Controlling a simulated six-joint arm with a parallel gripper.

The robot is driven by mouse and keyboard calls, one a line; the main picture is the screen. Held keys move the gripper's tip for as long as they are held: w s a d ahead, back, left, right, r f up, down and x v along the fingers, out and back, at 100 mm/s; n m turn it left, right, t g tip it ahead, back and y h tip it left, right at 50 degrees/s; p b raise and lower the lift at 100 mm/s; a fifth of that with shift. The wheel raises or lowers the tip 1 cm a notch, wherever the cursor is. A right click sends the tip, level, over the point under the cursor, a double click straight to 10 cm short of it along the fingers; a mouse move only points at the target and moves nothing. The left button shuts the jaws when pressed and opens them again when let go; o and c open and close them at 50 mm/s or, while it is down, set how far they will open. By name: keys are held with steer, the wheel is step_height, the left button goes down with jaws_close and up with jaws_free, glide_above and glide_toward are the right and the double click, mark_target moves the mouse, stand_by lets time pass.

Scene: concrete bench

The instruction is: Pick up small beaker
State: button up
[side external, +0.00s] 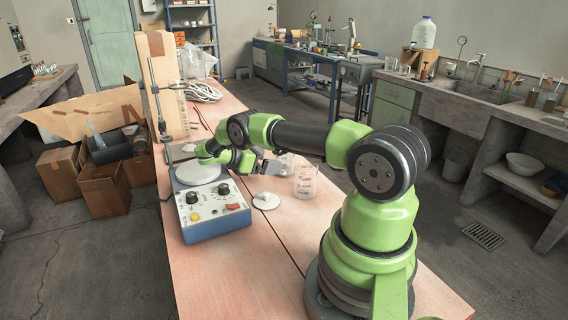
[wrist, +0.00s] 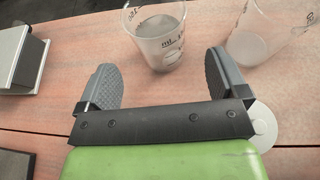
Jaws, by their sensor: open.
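The small beaker (wrist: 158,42) is clear glass with dark markings and stands upright on the bench, just beyond my fingertips and roughly centred between them in the wrist view. In the side external view the small beaker (side external: 287,162) shows only in part, behind my gripper and arm. My gripper (wrist: 160,82) is open and empty, its two grey ridged pads wide apart. It is low over the bench in the side external view (side external: 268,165). A larger clear beaker (side external: 305,181) stands close by; it is cut off at the top right of the wrist view (wrist: 258,38).
A blue control box with knobs (side external: 213,211) and a white round top stands left of my gripper. A white disc (side external: 265,201) lies on the bench near it, beside my right finger in the wrist view (wrist: 262,125). A grey box (wrist: 22,58) is at the wrist view's left.

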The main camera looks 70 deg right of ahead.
mark_target(284, 161)
steer(key=x, duration=0.5)
steer(key=shift+f, duration=0.2)
steer(key=c, duration=1.2)
steer(key=shift+r, duration=0.1)
